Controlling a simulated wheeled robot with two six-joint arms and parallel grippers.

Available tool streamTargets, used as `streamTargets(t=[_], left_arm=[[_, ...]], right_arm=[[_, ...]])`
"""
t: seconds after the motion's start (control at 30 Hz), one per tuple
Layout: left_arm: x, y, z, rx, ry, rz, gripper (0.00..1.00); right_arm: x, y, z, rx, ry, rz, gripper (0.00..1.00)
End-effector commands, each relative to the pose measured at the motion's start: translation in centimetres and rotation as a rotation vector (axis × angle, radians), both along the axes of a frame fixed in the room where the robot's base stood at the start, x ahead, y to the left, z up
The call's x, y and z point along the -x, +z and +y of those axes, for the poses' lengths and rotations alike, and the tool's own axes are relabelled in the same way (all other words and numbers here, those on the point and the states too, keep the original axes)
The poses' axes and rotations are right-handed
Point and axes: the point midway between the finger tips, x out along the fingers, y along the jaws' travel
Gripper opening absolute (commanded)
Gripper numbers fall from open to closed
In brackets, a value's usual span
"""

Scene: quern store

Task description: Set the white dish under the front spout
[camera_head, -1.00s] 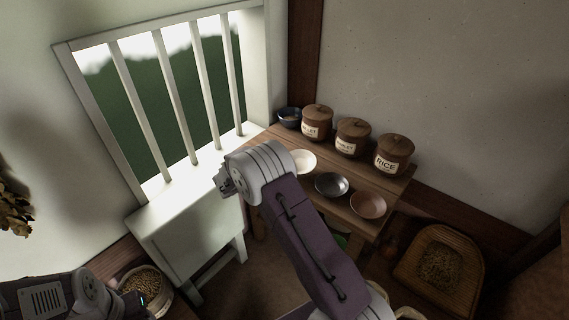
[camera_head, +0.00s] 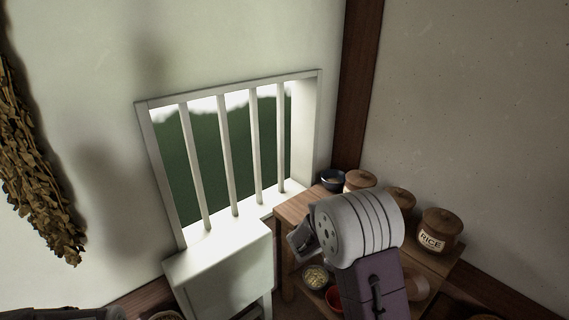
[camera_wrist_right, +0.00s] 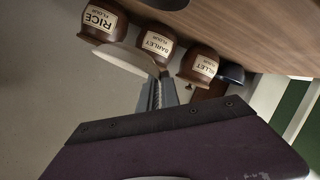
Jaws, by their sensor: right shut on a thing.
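In the right wrist view, the white dish (camera_wrist_right: 122,60) shows as a pale, edge-on disc at the fingertips. My right gripper (camera_wrist_right: 158,88) is shut on its rim, with flour jars behind. In the head view, my right gripper (camera_head: 300,240) is in front of the wooden shelf's left end, partly hidden by its own wrist; the dish is hidden there. Whether the dish touches the shelf cannot be told. My left gripper is out of view; only a dark bit of my left arm shows at the bottom left. I cannot make out a front spout.
The wooden shelf (camera_head: 291,208) holds a rice jar (camera_head: 439,232), two more lidded jars and a blue bowl (camera_head: 332,180). A grain bowl (camera_head: 315,277) and red bowl (camera_head: 334,299) sit lower. A white cabinet (camera_head: 222,268) stands under the barred window (camera_head: 238,150). Dried leaves (camera_head: 40,170) hang left.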

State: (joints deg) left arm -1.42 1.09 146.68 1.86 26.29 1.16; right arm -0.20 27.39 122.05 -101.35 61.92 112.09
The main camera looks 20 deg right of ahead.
Motion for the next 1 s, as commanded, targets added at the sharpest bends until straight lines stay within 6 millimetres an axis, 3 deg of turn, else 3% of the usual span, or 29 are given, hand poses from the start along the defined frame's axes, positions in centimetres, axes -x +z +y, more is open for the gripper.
streamTargets(t=[0.17,0.3,0.47,0.7,0.83,1.0], left_arm=[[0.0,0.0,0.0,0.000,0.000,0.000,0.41],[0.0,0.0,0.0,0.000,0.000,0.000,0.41],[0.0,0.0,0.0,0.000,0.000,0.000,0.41],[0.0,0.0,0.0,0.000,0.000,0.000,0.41],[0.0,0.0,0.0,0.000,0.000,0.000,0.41],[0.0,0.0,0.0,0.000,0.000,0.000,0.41]], right_arm=[[-0.8,-0.2,1.7,0.001,0.041,0.001,0.00],[-2.5,-1.7,6.8,0.001,0.160,0.006,0.00],[-2.6,-4.7,13.2,0.002,0.297,0.007,0.00],[0.2,-8.7,20.2,0.004,0.420,0.007,0.00],[2.4,-10.4,22.5,0.004,0.449,0.005,0.00],[5.6,-11.9,23.9,0.004,0.448,0.003,0.00]])
